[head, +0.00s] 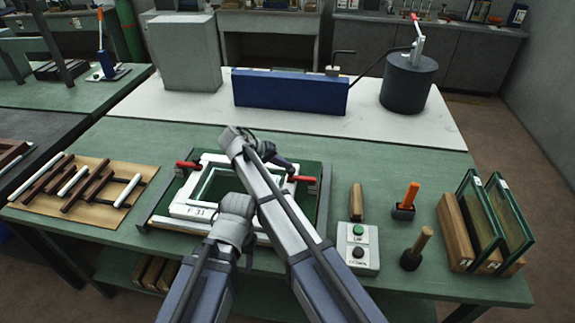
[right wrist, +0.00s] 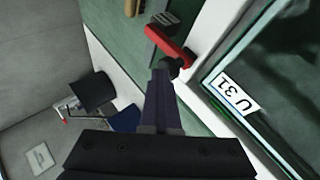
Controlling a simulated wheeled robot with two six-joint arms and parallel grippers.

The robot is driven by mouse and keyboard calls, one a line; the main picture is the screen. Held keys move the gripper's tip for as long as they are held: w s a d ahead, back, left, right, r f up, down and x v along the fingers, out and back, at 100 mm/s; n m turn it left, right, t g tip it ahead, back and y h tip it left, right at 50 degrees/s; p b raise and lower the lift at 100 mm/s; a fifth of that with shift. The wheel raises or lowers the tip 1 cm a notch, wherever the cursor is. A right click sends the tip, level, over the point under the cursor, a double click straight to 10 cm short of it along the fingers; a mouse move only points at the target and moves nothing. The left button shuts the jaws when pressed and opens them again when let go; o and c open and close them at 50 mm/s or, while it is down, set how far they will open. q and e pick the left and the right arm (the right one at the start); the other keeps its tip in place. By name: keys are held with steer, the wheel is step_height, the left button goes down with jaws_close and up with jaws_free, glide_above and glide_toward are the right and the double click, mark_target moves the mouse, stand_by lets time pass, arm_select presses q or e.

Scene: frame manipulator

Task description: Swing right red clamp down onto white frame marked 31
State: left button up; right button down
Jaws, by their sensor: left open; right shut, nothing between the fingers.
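The white frame (head: 190,210) marked "F 31" lies in a dark green fixture on the bench. Its white edge (right wrist: 205,103) also shows in the right wrist view, beside a dark pane with a "U 31" label. The right red clamp (head: 303,179) is at the fixture's right side; its red arm (right wrist: 170,42) shows close up, pointing outward off the frame. My right gripper (head: 284,165) is shut and empty, its fingertips (right wrist: 163,68) close to the clamp's red arm; contact is unclear. My left gripper (head: 238,208) is open near the frame's front edge, its fingers mostly hidden.
The left red clamp (head: 187,165) is across the fixture. A button box (head: 358,248), a wooden block (head: 356,201), an orange-handled tool (head: 411,194) and a rack of glass panes (head: 490,220) stand to the right. Rods lie on a board (head: 85,185) at left. A blue box (head: 290,92) stands behind.

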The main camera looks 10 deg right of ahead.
steer(key=shift+a+f, duration=0.2)
steer(key=shift+a, duration=0.05)
stand_by(0.4)
steer(key=shift+r, duration=0.1)
